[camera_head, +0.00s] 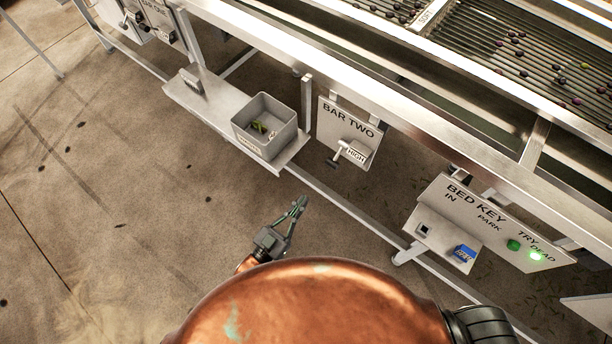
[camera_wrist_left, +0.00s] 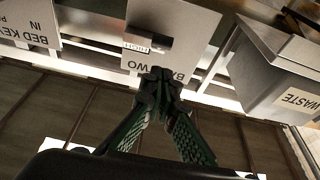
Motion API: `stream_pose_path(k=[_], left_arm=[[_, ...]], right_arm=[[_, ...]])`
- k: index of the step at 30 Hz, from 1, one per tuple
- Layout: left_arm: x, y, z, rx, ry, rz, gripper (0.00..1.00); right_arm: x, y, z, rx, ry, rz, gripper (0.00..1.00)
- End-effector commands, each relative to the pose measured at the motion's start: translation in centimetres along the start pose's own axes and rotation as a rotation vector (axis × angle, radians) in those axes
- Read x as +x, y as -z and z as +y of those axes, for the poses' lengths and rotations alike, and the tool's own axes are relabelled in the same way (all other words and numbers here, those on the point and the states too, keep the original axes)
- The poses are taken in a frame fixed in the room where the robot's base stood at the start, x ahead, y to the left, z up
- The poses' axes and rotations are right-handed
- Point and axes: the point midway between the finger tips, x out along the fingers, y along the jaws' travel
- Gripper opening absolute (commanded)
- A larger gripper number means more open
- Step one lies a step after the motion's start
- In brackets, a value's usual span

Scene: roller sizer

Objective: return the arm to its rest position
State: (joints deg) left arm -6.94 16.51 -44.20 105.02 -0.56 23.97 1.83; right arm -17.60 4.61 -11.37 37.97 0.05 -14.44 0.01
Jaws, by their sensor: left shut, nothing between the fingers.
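My left gripper (camera_head: 296,207) is low in the head view, just beyond my copper-coloured body, over the brown floor. Its fingers are together and empty. In the left wrist view the fingertips (camera_wrist_left: 160,75) meet in front of the BAR TWO panel. That panel (camera_head: 341,122) hangs under the machine frame, with a lever and a HIGH tag (camera_head: 356,155); the gripper is apart from it. My right gripper is not in view.
A grey bin (camera_head: 265,128) with some green pieces stands on a shelf (camera_head: 190,103); the wrist view shows its WASTE label (camera_wrist_left: 300,100). The BED KEY panel (camera_head: 477,210) has a blue block (camera_head: 464,253) and a lit green lamp (camera_head: 536,255). The floor at left is mostly clear.

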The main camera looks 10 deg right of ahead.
Motion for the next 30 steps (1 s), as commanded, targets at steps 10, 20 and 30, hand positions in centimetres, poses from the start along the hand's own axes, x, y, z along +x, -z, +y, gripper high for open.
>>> stream_pose_path(k=[10,20,30], left_arm=[[-0.5,-0.9,-0.5,0.004,0.010,-0.025,0.00],[-9.9,-15.9,-7.3,0.020,0.178,-0.452,0.00],[-30.6,-29.0,-10.4,-0.061,0.381,-0.970,0.00]], right_arm=[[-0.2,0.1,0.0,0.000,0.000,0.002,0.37],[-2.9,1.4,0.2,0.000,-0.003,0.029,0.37],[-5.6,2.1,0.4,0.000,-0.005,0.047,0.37]])
